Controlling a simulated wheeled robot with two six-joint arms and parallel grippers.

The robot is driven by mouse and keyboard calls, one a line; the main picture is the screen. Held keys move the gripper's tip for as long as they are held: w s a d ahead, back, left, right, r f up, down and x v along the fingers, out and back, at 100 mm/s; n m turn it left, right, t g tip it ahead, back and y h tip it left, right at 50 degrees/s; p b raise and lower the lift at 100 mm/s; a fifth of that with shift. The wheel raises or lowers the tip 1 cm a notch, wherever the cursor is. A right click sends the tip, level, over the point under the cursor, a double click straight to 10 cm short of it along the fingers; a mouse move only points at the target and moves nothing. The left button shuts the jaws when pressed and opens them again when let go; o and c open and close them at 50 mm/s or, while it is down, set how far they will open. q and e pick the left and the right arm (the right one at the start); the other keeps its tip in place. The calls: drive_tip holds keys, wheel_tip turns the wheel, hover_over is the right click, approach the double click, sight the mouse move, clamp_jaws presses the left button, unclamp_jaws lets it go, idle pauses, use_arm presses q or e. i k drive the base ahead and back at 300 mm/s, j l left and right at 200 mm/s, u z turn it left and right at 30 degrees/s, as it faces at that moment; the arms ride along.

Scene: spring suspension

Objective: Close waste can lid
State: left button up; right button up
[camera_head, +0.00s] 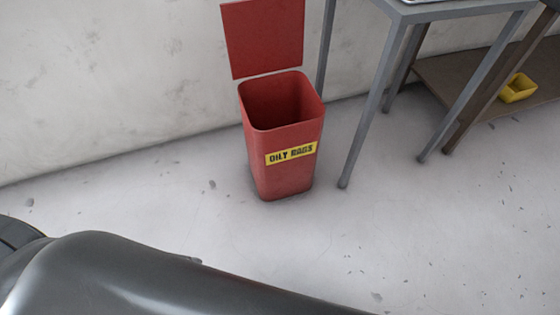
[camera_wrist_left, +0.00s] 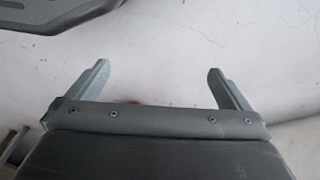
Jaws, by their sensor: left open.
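A red waste can (camera_head: 284,150) stands upright on the floor against the wall in the head view, with a yellow "OILY RAGS" label (camera_head: 291,153) on its front. Its flat red lid (camera_head: 263,38) is raised, standing up behind the open mouth. In the left wrist view my left gripper (camera_wrist_left: 158,75) is open, its two fingers apart with nothing between them. A small reddish patch shows just above the gripper body there, too small to identify. A dark arm link of mine crosses the bottom left of the head view, but neither gripper shows there.
A grey metal table (camera_head: 400,60) stands close to the right of the can, its legs near it. A brown low shelf (camera_head: 480,85) with a yellow bin (camera_head: 517,88) is farther right. The pale wall (camera_head: 110,80) is behind; the floor (camera_head: 400,240) in front is clear.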

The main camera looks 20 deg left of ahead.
sight(261, 37)
drive_tip(key=i+j, duration=0.15)
drive_tip(key=j, duration=0.25)
drive_tip(key=i+j+z, duration=0.15)
drive_tip(key=j, duration=0.2)
drive_tip(key=i+j, duration=0.1)
drive_tip(key=j, duration=0.3)
drive_tip(key=z, duration=0.05)
